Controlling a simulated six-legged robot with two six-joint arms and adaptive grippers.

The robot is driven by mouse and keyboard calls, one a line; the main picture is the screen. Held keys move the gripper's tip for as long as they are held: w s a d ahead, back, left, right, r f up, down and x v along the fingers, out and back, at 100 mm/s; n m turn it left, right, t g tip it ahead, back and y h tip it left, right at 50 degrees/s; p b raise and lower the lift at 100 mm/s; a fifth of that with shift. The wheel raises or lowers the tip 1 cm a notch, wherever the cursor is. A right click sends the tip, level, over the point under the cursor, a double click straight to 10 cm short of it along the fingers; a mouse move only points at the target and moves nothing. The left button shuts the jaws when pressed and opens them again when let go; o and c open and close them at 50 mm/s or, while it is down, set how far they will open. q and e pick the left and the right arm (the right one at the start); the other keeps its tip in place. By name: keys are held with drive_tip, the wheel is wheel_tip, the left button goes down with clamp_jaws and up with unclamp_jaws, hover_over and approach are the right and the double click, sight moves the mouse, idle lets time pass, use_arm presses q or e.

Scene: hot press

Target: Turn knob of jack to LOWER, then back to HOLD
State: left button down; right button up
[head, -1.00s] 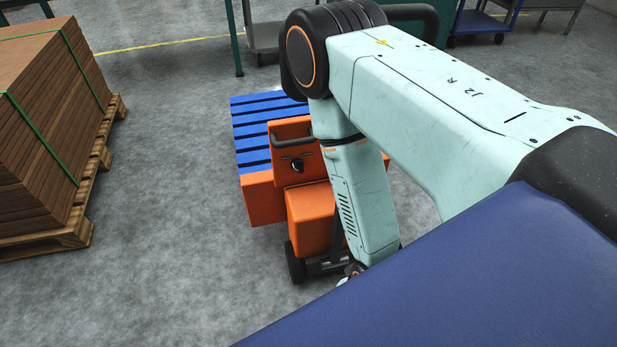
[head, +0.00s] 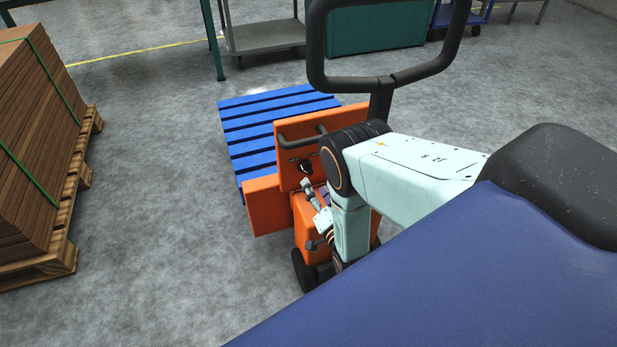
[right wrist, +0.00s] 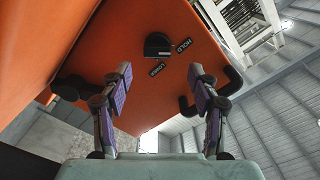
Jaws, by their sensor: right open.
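The orange jack (head: 262,207) stands in front of me with a blue slatted platform. Its round black knob (head: 303,166) is on the orange panel, below a black bar. In the right wrist view the knob (right wrist: 157,44) sits ahead, with the label HOLD (right wrist: 183,45) to its right and LOWER (right wrist: 157,67) below it. I cannot tell which label it points at. My right gripper (head: 310,215) is open and empty, below the knob and apart from it. Its two purple-padded fingers also show in the right wrist view (right wrist: 160,74). My left gripper is out of view.
A tall black loop handle (head: 385,83) rises at the jack's right. A strapped stack of brown boards (head: 35,140) on a wooden pallet (head: 62,215) stands at the left. A grey cart (head: 262,38) stands behind. Open grey floor lies between pallet and jack.

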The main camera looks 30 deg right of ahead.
sight(308, 173)
drive_tip(key=x, duration=0.1)
drive_tip(key=b+x, duration=0.1)
drive_tip(key=x, duration=0.2)
drive_tip(key=shift+w+d+f, duration=0.1)
drive_tip(key=shift+d+f, duration=0.15)
drive_tip(key=shift+f, duration=0.05)
drive_tip(key=shift+w+d+r+b, duration=0.1)
drive_tip(key=shift+w+r+b, duration=0.1)
drive_tip(key=shift+w+b, duration=0.4)
drive_tip(key=shift+w+f, duration=0.1)
drive_tip(key=shift+w, duration=0.1)
drive_tip(key=c, duration=1.2)
